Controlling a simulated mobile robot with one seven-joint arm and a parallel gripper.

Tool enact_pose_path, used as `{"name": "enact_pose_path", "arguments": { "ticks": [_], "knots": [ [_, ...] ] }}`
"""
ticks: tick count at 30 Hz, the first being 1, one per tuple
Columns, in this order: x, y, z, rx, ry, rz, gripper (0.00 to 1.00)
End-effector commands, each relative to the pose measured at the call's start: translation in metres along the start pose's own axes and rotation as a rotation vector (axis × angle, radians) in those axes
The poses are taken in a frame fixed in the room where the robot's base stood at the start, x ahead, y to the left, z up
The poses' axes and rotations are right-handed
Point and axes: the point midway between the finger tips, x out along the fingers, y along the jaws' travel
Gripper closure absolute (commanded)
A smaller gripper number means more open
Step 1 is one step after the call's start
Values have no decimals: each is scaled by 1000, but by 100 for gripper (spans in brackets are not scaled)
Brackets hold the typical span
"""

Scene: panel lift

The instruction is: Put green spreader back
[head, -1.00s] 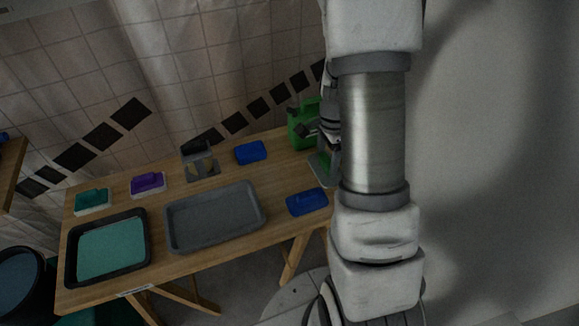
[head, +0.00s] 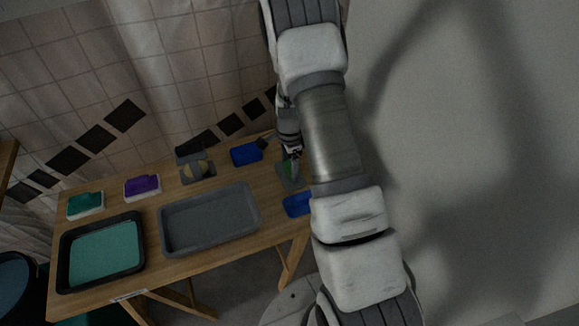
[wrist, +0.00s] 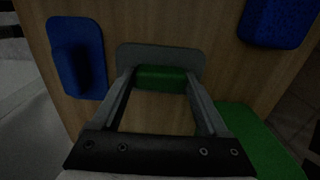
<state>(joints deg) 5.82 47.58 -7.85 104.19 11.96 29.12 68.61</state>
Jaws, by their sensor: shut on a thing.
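The green spreader has a green handle (wrist: 163,78) and a flat grey plate (wrist: 185,55) in the wrist view. It also shows in the head view (head: 287,173), partly behind my arm. My gripper (wrist: 160,80) is shut on the green handle, with one finger at each side. In the head view my gripper (head: 291,158) is over the right end of the table, between two blue pads. I cannot tell whether the grey plate touches the table.
On the wooden table (head: 150,212) are a grey tray (head: 210,220), a black tray with teal content (head: 103,252), a teal block (head: 86,205), a purple block (head: 142,187), a grey stand (head: 196,166), and blue pads (head: 246,154) (head: 297,204). A green object (wrist: 255,135) is close right of my gripper.

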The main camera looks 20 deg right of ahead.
Motion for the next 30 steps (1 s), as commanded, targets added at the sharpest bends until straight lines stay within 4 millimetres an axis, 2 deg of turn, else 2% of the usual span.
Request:
{"name": "enact_pose_path", "arguments": {
  "ticks": [8, 9, 12, 22, 26, 30],
  "knots": [
    [1, -1, 0, -1, 1, -2, 81],
    [1, -1, 0, -1, 1, -2, 18],
    [1, 0, 0, -1, 1, -2, 0],
    [-6, -1, 0, -1, 1, -3, 0],
    [-26, -2, 0, -2, 2, -6, 0],
    [-58, -2, 0, -2, 2, -7, 0]
  ]
}}
